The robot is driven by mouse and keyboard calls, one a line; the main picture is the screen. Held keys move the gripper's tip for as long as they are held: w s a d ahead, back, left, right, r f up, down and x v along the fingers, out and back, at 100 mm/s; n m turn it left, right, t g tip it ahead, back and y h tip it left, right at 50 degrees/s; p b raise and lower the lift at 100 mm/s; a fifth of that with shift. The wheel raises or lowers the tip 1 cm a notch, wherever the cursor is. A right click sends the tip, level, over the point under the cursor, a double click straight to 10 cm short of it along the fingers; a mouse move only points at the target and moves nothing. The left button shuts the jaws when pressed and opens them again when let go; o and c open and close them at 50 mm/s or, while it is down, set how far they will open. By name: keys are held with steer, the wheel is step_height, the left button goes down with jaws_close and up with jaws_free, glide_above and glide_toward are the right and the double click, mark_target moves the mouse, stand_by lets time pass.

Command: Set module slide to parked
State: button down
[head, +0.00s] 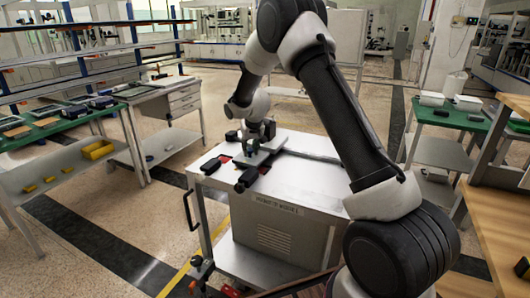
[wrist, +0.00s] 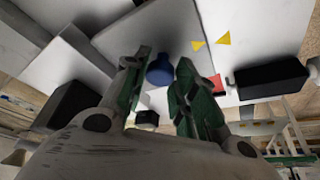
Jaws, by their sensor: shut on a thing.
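The module slide (head: 244,158) is a light plate with dark blocks beside it on top of the white cabinet (head: 310,190). In the wrist view a blue knob (wrist: 160,70) stands on the pale surface. My gripper (wrist: 159,72) has its two green-grey fingers on either side of this knob and is shut on it. In the head view my gripper (head: 250,143) is low over the slide, and the knob is too small there to make out clearly. Two yellow triangle marks (wrist: 223,38) and a red patch (wrist: 217,83) lie right of the knob in the wrist view.
Black blocks (wrist: 270,77) flank the slide on both sides. A green-topped bench with a yellow bin (head: 98,149) stands at left, and another green-topped bench (head: 447,115) at right. A wooden table (head: 500,225) is at the near right. The cabinet top's right part is clear.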

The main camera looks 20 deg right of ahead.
steer(key=shift+w+a, duration=0.95)
steer(key=shift+a, duration=0.05)
steer(key=c, duration=1.1)
jaws_free()
steer(key=shift+c, duration=0.2)
steer(key=shift+r, duration=0.1)
steer(key=v, duration=1.1)
steer(key=shift+s+r, duration=0.15)
steer(key=shift+r, duration=0.25)
